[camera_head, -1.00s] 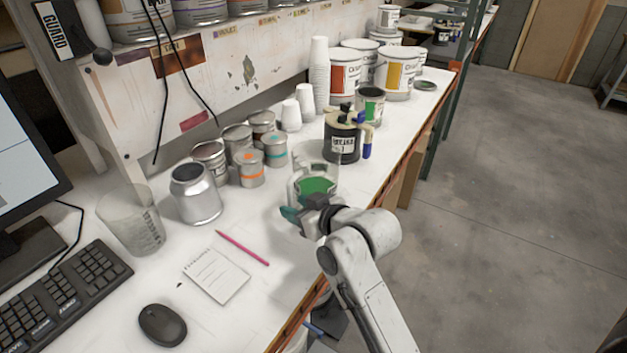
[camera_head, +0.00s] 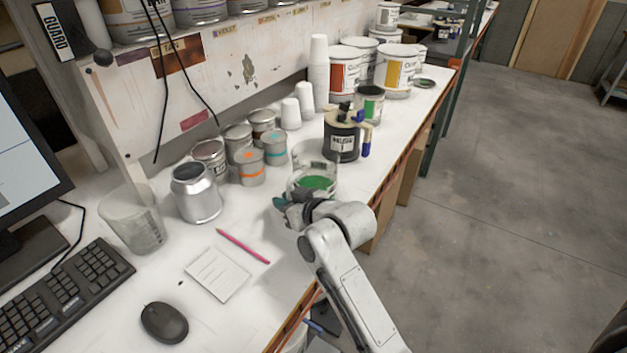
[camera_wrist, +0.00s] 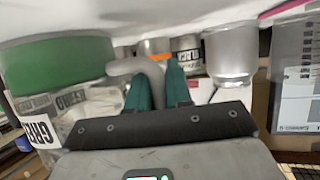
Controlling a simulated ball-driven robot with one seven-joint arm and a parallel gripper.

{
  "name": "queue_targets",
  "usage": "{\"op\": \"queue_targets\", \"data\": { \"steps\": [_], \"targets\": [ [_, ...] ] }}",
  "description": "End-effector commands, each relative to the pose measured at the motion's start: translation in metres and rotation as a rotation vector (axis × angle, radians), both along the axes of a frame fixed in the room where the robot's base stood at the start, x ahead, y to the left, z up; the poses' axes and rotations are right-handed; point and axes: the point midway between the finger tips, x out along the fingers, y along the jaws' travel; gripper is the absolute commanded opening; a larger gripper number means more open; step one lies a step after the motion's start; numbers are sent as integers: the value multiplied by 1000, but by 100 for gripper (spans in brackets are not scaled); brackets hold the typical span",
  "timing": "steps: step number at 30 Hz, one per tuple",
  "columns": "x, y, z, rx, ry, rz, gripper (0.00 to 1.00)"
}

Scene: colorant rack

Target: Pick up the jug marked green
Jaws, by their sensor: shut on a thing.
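The jug marked green (camera_head: 316,184) is a clear container holding green liquid, near the front edge of the white bench. In the wrist view the jug (camera_wrist: 55,65) fills the left side, with part of its "GRE…" label showing at the far left. My gripper (camera_head: 281,204) is beside the jug's near side. In the wrist view the two teal fingers of my gripper (camera_wrist: 160,78) are close together around a pale rounded piece, which looks like the jug's handle. I cannot tell whether the jug's base touches the bench; my arm hides its lower part.
Several small paint cans (camera_head: 250,166) and a silver can (camera_head: 196,193) stand left. Open floor is right.

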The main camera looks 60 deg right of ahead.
Motion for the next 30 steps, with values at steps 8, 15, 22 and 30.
{"op": "queue_targets", "data": {
  "steps": [8,15,22,30],
  "targets": [
    [0,0,0,0,0,0,0],
    [0,0,2,-3,-2,0,0],
    [0,0,2,-3,-2,0,0],
    [1,0,8,-3,-3,0,0]
  ]
}}
